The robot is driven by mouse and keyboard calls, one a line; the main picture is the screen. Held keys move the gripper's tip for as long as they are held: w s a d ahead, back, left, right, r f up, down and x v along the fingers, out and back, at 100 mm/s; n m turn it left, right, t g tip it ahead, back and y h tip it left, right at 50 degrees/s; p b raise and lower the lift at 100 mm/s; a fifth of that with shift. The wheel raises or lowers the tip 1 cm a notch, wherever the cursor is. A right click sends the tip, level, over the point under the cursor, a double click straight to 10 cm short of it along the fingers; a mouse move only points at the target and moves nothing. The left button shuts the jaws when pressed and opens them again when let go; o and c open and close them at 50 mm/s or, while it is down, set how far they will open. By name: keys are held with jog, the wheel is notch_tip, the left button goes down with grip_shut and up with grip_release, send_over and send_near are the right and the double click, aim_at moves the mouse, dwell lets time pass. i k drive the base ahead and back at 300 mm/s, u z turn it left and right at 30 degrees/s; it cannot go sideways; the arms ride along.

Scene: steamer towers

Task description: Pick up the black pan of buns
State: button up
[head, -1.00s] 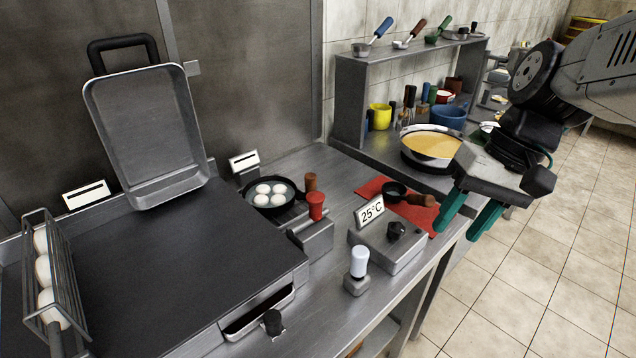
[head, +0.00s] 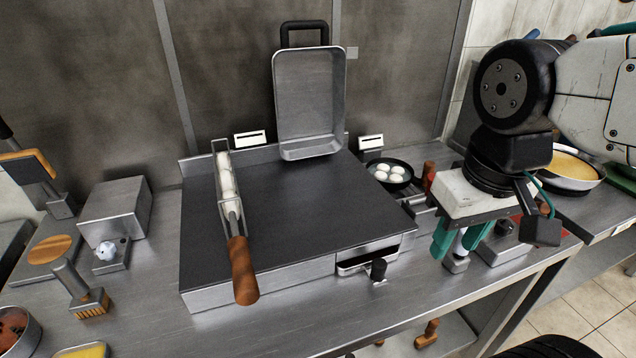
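The black pan (head: 374,165) is round and small and holds several white buns (head: 390,172). My gripper (head: 461,240) hangs to the right of and nearer than the pan, in front of the counter's right part. Its teal fingers are apart and point down. A pale knob shows between them, apparently behind on the counter. The gripper does not touch the pan.
A wide dark griddle (head: 300,210) fills the middle. A wire rack of white buns (head: 226,185) with a wooden handle lies on its left. A grey tray (head: 311,100) stands upright behind. A metal box (head: 115,208) and brush (head: 80,290) are at left.

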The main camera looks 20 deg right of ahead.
aim_at(395, 174)
jog(key=u, duration=1.45)
jog(key=k, duration=1)
jog(key=z, duration=1.3)
jog(key=i, duration=0.8)
